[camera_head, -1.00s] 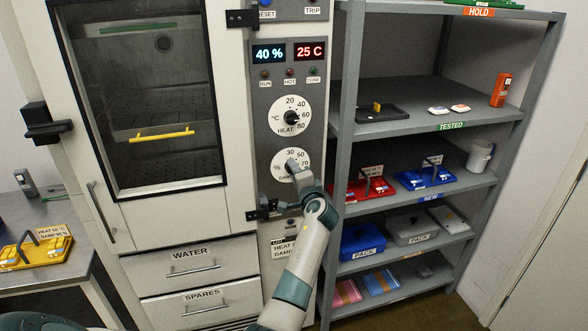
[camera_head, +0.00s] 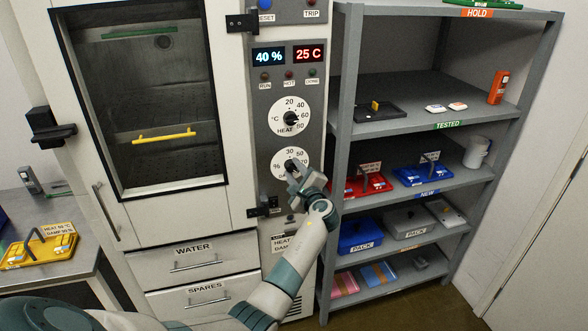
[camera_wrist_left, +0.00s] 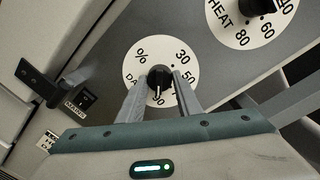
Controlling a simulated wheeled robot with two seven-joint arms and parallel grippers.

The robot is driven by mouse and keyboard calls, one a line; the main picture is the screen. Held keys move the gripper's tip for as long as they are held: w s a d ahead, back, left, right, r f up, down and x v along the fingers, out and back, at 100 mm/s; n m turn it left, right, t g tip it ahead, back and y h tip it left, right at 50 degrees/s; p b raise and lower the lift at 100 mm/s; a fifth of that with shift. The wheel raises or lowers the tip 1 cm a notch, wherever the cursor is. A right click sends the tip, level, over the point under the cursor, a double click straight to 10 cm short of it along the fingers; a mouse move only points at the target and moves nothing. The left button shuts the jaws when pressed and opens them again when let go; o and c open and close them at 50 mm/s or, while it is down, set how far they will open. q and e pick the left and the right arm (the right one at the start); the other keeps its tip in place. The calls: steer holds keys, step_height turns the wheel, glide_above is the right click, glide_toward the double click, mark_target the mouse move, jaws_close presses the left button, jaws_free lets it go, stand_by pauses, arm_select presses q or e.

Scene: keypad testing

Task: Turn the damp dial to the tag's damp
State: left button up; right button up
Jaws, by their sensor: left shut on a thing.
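The damp dial (camera_head: 277,162) is a white disc with a black knob on the chamber's control panel, below the heat dial (camera_head: 290,117). My left gripper (camera_head: 293,172) is at the dial, shut on its knob. In the left wrist view the knob (camera_wrist_left: 159,78) sits between the two fingers (camera_wrist_left: 160,95); its white mark points down toward the lower numbers, partly hidden. The panel displays (camera_head: 268,56) read 40 % and 25 C. A yellow tray (camera_head: 40,252) at the left bears a heat and damp tag (camera_head: 58,229), too small to read surely. My right gripper is not in view.
A partly hidden lot label (camera_head: 282,243) is below the damp dial. A grey shelf (camera_head: 395,130) with trays and boxes stands close on the right. Drawers (camera_head: 195,262) are below the chamber door.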

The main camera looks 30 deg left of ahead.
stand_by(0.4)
arm_select(q)
steer(key=o, duration=1)
steer(key=shift+o, duration=0.2)
steer(key=b+v, duration=0.5)
steer(key=v, duration=1.2)
steer(key=shift+d, duration=0.2)
steer(key=shift+f, duration=0.1)
